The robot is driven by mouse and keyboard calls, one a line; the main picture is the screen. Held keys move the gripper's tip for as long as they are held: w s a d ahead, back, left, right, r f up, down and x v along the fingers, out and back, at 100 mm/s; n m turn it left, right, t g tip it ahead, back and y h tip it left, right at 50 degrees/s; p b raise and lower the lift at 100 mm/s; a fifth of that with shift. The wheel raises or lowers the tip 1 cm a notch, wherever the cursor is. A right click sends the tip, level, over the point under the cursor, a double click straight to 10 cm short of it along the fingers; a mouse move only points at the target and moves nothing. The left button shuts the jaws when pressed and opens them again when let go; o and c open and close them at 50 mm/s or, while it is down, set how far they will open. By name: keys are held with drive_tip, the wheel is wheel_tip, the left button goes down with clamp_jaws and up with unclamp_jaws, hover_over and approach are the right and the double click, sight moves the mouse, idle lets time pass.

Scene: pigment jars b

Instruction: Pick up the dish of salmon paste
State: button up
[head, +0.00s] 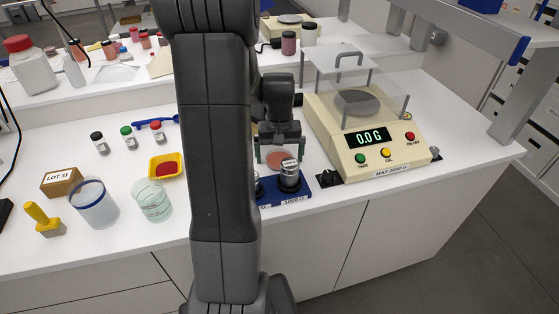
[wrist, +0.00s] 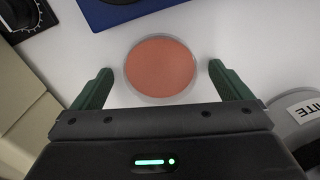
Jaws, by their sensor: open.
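The dish of salmon paste (wrist: 160,66) is a shallow round clear dish filled with salmon-pink paste. It lies flat on the white bench. In the wrist view my gripper (wrist: 161,78) is open, with one green finger on each side of the dish and a gap to each. In the head view the dish (head: 281,158) shows just below and between the fingers of my gripper (head: 280,155). Part of it is hidden there by the gripper and the weights in front.
A blue weight block (head: 285,198) with metal weights stands in front of the dish. A cream balance (head: 368,135) reading 0.0 G is close on the right. A yellow tray (head: 158,172) of red powder, a glass beaker (head: 152,203) and small jars lie left of my arm.

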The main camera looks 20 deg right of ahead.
drive_tip(key=shift+c, duration=0.3)
drive_tip(key=c, duration=1)
drive_tip(key=shift+r, duration=0.1)
